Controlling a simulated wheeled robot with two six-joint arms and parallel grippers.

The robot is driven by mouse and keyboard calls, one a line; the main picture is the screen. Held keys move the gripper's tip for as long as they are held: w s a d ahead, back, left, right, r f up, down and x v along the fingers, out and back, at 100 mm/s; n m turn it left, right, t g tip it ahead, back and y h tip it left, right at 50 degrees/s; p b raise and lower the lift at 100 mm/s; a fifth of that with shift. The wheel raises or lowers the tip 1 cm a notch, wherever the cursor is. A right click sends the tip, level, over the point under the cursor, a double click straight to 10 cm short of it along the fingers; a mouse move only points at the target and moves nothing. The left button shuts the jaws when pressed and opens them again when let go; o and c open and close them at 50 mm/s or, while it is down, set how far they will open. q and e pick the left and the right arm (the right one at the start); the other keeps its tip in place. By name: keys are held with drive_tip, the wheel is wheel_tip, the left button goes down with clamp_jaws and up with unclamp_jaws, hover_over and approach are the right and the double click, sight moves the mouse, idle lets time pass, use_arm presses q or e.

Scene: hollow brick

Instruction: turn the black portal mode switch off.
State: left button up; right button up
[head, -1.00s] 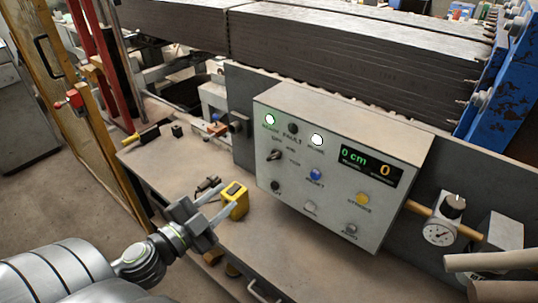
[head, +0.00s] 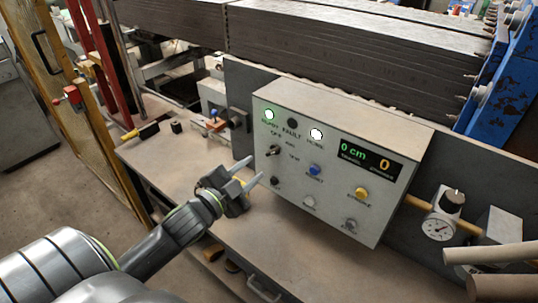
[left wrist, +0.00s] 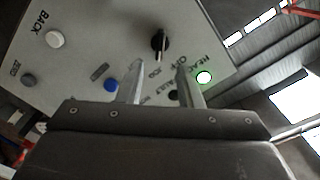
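The black mode switch (head: 273,150) is a small knob on the left of the grey control panel's (head: 318,170) face, beside small labels that include OFF. In the left wrist view the black switch (left wrist: 160,42) shows close up, its bar pointing down in the picture towards the labels; I cannot tell exactly which label it is set to. My left gripper (head: 251,171) is open and empty, its fingertips just below and left of the switch and apart from it. Its two fingers (left wrist: 160,75) also show in the left wrist view. My right gripper is not in view.
The panel also carries a lit green lamp (head: 269,114), a lit white lamp (head: 316,134), a blue button (head: 314,170), a yellow button (head: 361,193) and a display (head: 369,158). A gauge (head: 438,228) stands to the right.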

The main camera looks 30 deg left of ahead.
sight(271, 153)
use_arm(q)
drive_tip(key=w, duration=0.7)
drive_tip(key=shift+w+d+p, duration=0.35)
drive_tip(key=shift+p, duration=0.05)
drive_tip(key=shift+c, duration=0.4)
clamp_jaws()
